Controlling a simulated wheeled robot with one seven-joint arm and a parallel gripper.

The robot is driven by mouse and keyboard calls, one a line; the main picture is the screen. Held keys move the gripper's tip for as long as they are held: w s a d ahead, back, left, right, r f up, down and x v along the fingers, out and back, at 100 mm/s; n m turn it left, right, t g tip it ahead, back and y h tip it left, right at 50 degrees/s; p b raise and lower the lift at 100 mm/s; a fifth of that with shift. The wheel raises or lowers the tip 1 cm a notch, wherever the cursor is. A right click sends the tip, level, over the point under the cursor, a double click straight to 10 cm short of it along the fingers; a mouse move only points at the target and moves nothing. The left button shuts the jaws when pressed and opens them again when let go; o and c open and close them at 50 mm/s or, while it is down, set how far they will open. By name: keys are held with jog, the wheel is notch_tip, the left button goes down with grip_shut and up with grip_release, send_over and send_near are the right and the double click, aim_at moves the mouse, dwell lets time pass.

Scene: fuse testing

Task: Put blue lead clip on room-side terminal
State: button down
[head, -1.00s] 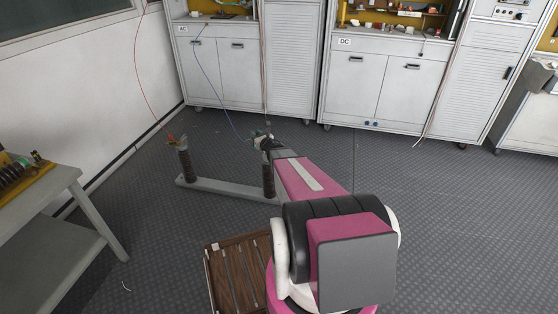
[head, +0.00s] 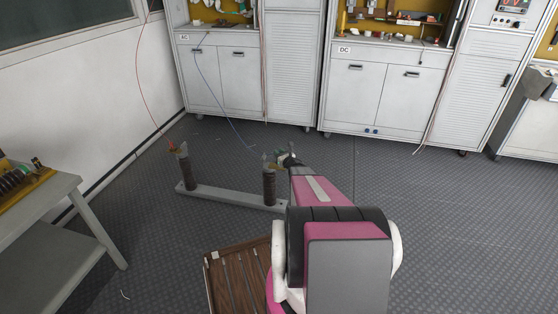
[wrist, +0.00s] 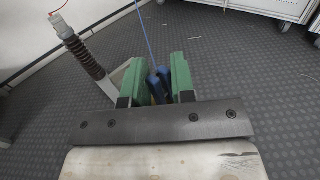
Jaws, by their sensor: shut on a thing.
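My gripper (head: 281,158) is shut on the blue lead clip (wrist: 158,84), which sits between the green fingers in the wrist view. The blue lead (head: 220,103) runs from the AC cabinet down to it. In the head view, the gripper is close to the top of the right-hand terminal post (head: 269,188), just right of it; I cannot tell whether they touch. The left-hand post (head: 186,172) has a red clip (head: 172,148) near its top. This left post also shows in the wrist view (wrist: 83,55). The right post is not clearly visible there.
A grey base bar (head: 225,196) on the floor joins both posts. A red lead (head: 141,95) hangs by the left wall. A grey table (head: 62,192) stands at left and a brown slatted wooden piece (head: 232,280) is in front. Floor at right is clear.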

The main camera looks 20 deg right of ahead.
jog(key=shift+f, duration=1.95)
jog(key=shift+f, duration=0.2)
jog(key=c, duration=1)
grip_release()
jog(key=shift+o, duration=0.2)
jog(key=shift+r, duration=0.1)
